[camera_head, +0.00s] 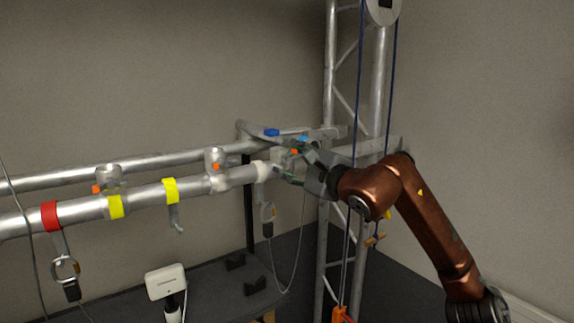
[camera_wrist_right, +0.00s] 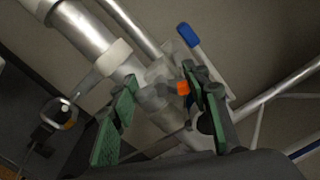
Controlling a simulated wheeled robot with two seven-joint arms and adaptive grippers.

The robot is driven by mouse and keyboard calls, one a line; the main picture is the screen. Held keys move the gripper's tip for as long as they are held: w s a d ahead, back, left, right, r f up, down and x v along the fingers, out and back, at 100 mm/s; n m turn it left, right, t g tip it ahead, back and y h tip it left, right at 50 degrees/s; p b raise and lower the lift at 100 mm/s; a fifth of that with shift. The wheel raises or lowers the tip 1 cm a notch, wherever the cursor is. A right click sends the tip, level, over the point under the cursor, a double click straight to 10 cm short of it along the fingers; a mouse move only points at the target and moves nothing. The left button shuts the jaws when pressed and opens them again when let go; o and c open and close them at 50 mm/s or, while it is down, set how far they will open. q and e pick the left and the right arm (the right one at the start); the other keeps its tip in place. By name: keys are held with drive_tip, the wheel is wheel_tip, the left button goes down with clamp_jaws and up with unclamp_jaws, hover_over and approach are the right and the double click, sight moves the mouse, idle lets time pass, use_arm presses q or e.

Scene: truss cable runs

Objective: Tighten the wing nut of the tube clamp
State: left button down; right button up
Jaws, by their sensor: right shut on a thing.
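The tube clamp (camera_wrist_right: 152,96) is a grey metal piece on the truss tube, with a small orange part (camera_wrist_right: 183,88) at its side. In the head view the orange part (camera_head: 294,151) shows beside my right gripper (camera_head: 287,160), at the right end of the front tube. In the right wrist view my gripper's green-padded fingers (camera_wrist_right: 160,75) stand well apart on either side of the clamp, shut on it. I cannot make out the wing nut's outline or exactly which part the pads touch. My left gripper is not in view.
The front tube (camera_head: 140,200) carries a red band (camera_head: 50,216), yellow bands and hanging hooks. A vertical truss (camera_head: 330,90) with blue ropes stands behind my right arm. A blue-ended part (camera_wrist_right: 188,35) lies close to the right finger.

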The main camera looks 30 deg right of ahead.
sight(293, 158)
drive_tip(key=m+b, duration=0.2)
drive_tip(key=m, duration=0.4)
drive_tip(key=shift+d, duration=0.1)
drive_tip(key=m+b, duration=0.1)
drive_tip(key=m, duration=0.5)
drive_tip(key=shift+w+d+m+b, duration=0.1)
drive_tip(key=shift+d+m+b, duration=0.05)
drive_tip(key=shift+m+b, duration=0.2)
drive_tip(key=o, duration=1.2)
drive_tip(key=shift+r, duration=0.1)
drive_tip(key=shift+s+d, duration=0.1)
drive_tip(key=shift+s, duration=0.1)
drive_tip(key=s, duration=0.6)
drive_tip(key=shift+s+d, duration=0.3)
drive_tip(key=shift+s, duration=0.05)
drive_tip(key=shift+s+a, duration=0.1)
drive_tip(key=shift+s, duration=0.4)
